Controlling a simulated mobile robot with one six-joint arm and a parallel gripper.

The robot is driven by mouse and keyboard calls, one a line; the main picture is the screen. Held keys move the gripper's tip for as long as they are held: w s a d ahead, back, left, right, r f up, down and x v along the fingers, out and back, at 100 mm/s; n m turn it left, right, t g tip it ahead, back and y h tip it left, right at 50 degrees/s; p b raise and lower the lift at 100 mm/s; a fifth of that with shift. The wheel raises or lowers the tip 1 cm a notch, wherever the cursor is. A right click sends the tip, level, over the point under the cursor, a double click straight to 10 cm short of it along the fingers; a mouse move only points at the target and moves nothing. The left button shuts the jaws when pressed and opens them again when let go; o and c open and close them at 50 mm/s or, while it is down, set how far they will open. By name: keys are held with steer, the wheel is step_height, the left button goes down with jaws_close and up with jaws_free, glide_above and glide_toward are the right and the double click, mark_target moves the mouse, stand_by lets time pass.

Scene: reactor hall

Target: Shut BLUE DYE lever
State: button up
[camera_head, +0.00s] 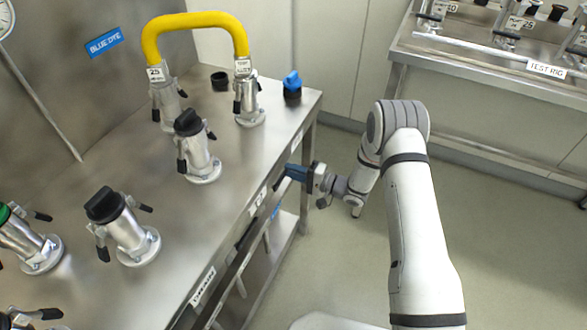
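The BLUE DYE label (105,41) is a blue sign on the steel back panel. The left coupling (167,102) carries a "25" tag, and the right coupling (249,102) carries a tag too small to read surely. Both have dark levers at their sides. I cannot tell which lever belongs to BLUE DYE.
Several black-capped couplings, including one at mid-bench (198,155), stand on the steel bench (100,180). A blue cap (292,82) sits near its far right corner. A small blue label (276,211) is on the front. A TEST RIG bench (480,75) stands behind; floor between is clear.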

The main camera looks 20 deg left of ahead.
steer(key=o, duration=0.3)
steer(key=shift+w+d, duration=0.15)
steer(key=shift+d, duration=0.1)
steer(key=shift+s+d+p, duration=0.15)
steer(key=shift+s+d, duration=0.05)
steer(key=shift+d, duration=1.05)
steer(key=shift+s+d+p, duration=0.1)
steer(key=shift+s+d, duration=0.05)
steer(key=shift+d, duration=1.15)
steer(key=shift+s+d+p, duration=0.15)
steer(key=shift+s+d, duration=0.05)
steer(key=shift+d, duration=1.05)
